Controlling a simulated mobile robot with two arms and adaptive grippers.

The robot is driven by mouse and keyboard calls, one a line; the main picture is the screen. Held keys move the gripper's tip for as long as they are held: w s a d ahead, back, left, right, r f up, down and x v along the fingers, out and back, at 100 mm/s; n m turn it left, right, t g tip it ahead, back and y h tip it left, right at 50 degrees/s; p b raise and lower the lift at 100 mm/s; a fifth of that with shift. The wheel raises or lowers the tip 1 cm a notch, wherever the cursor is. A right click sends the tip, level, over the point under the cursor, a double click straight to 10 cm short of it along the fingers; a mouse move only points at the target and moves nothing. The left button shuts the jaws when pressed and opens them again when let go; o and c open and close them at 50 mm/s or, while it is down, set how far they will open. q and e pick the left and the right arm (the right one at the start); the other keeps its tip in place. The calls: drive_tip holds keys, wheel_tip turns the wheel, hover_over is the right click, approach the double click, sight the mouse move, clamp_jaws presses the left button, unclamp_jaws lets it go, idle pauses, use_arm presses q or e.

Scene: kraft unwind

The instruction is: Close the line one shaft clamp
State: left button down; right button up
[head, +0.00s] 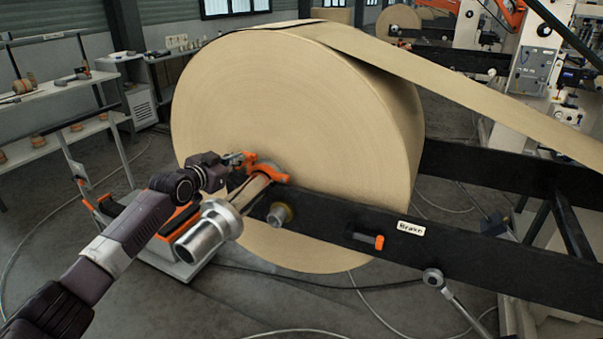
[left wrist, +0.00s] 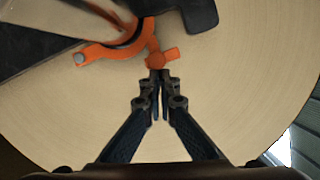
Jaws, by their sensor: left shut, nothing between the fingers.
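The orange shaft clamp (head: 268,172) sits at the end of the black stand arm, by the silver shaft (head: 210,232) of the big kraft roll (head: 290,110). In the left wrist view the clamp (left wrist: 112,52) is a curved band along the shaft, with a pivot bolt at its left end and an orange handle (left wrist: 160,60) at its right. I cannot tell whether the clamp is fully seated. My left gripper (head: 240,158) is shut and empty. Its fingertips (left wrist: 158,74) are at the handle, touching or just short of it. My right gripper is out of view.
The black stand arm (head: 330,222) carries a Brake label (head: 411,228) and an orange brake handle (head: 379,242). An orange and grey cart (head: 165,250) stands below my left arm. Shelves (head: 60,105) stand at the left. Hoses cross the floor.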

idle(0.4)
use_arm(q)
drive_tip(key=s+a+r, duration=0.2)
drive_tip(key=s+r, duration=0.4)
drive_tip(key=s, duration=0.3)
drive_tip(key=shift+s, duration=0.25)
